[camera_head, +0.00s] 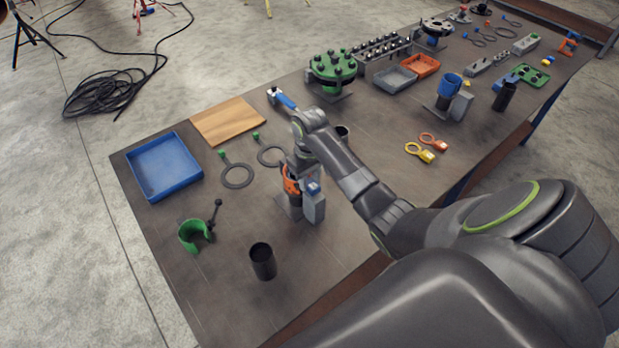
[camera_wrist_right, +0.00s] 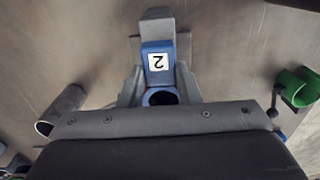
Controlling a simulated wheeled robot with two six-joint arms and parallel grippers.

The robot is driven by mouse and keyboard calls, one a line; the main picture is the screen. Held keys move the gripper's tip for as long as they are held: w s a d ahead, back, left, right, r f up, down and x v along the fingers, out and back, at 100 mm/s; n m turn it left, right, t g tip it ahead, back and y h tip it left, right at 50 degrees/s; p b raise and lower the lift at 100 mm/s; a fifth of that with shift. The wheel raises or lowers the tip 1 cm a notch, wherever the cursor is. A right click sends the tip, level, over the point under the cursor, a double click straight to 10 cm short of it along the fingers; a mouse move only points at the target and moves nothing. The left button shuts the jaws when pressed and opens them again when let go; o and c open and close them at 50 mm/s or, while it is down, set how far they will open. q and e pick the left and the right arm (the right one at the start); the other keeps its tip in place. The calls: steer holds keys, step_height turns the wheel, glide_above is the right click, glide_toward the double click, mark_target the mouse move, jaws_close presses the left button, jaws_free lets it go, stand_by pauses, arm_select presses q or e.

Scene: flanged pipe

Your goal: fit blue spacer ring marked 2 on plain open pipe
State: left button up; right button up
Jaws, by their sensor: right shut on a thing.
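The blue spacer ring marked 2 (camera_wrist_right: 159,63) shows its numbered tab between the two grey fingers of my right gripper (camera_wrist_right: 160,88), which is shut on it. Its round end is partly hidden by the gripper body. In the head view the blue tab (camera_head: 313,187) shows below my right wrist, next to a grey block (camera_head: 314,208); I cannot tell whether the ring is clear of it. An upright dark open pipe (camera_head: 262,263) stands at the near left. Another pipe mouth (camera_head: 342,131) shows behind my forearm. My left gripper is not in view.
A green clamp (camera_head: 191,236) lies left of my right gripper; it also shows in the wrist view (camera_wrist_right: 302,90). A blue tray (camera_head: 165,167), a wooden board (camera_head: 228,121) and grey rings (camera_head: 237,176) are farther left. An orange part (camera_head: 290,181) is close beside the gripper.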

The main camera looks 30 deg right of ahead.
steer(key=shift+f, duration=0.45)
steer(key=o, duration=1.1)
